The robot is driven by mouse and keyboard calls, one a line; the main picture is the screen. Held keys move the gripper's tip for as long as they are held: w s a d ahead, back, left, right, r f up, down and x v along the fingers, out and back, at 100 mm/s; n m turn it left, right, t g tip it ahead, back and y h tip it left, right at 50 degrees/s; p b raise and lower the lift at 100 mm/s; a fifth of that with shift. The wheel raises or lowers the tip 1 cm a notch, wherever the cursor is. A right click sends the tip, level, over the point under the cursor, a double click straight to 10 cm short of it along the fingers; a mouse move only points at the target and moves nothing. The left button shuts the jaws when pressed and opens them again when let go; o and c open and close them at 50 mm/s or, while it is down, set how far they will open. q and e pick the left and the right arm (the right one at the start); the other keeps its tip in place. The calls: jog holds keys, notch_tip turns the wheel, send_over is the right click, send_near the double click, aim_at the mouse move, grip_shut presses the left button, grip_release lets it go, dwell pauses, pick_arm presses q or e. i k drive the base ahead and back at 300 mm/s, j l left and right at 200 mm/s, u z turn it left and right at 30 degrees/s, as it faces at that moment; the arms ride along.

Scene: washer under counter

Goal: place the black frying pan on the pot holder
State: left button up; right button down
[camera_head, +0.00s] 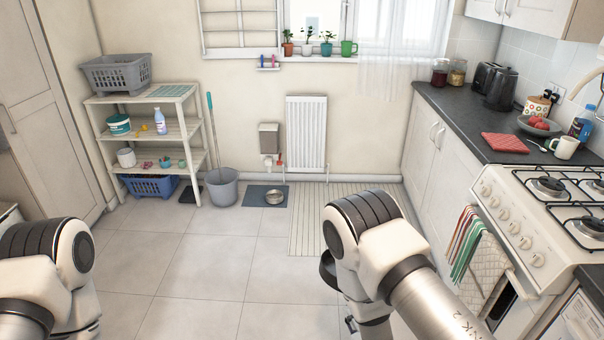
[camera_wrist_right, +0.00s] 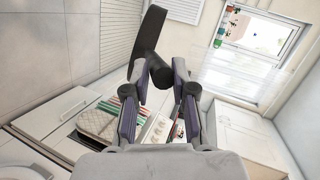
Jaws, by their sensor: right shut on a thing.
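The black frying pan (camera_wrist_right: 147,42) shows nearly edge-on in the right wrist view, with its handle between the fingers of my right gripper (camera_wrist_right: 160,82), which is shut on it. In the head view only a dark part of the pan (camera_head: 327,268) shows beside my right forearm, low over the floor; the arm hides the rest. The red pot holder (camera_head: 505,143) lies flat on the dark counter, up and to the right of the pan and well apart from it. My left arm shows at the lower left, but its gripper is out of view.
The white stove (camera_head: 515,220) with black grates stands right of my right arm, towels (camera_head: 465,240) hanging on its front. A mug (camera_head: 565,147) and a bowl of red fruit (camera_head: 539,126) stand near the pot holder. The tiled floor (camera_head: 200,265) ahead is clear.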

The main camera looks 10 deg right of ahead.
aim_at(496, 146)
jog(key=i, duration=1.4)
jog(key=i+j+z, duration=0.1)
jog(key=i+z, duration=0.35)
jog(key=i+j+z, duration=0.45)
jog(key=i, duration=0.15)
jog(key=i+j+z, duration=0.85)
jog(key=j, duration=0.15)
